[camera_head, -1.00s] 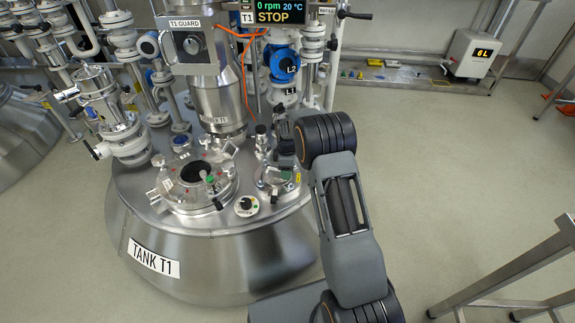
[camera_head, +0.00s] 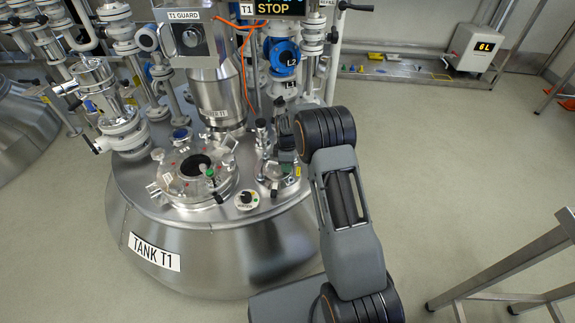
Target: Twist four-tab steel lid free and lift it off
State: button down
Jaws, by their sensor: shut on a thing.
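The small steel port with its lid (camera_head: 270,175) sits on the right part of the top of tank T1 (camera_head: 200,245). My gripper (camera_head: 282,160) is at this port, at its upper right, at the end of my arm coming in from the right. It is small and dark here and partly hidden by my wrist. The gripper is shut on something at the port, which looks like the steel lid. The fingertips and the lid's tabs are too small to make out. The lid looks seated on the port; I cannot tell how far it is turned.
A black knob on a white dial (camera_head: 247,198) sits in front. A steel agitator column (camera_head: 218,100) and blue valve (camera_head: 282,55) stand behind. A steel frame (camera_head: 500,265) is at the right. Floor between is clear.

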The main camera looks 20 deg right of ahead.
jog(key=m, duration=0.1)
jog(key=s+a+m+p, duration=0.1)
jog(key=m, duration=0.1)
jog(key=shift+r, duration=0.1)
jog(key=shift+s+m, duration=0.1)
jog(key=shift+m, duration=0.9)
jog(key=shift+a, duration=0.1)
jog(key=shift+s+a+m+p, duration=0.2)
jog(key=shift+m+p, duration=0.1)
jog(key=shift+m, duration=0.5)
notch_tip(320, 180, up, 7)
jog(key=p, duration=0.5)
jog(key=shift+r, duration=0.2)
jog(key=shift+w, duration=0.1)
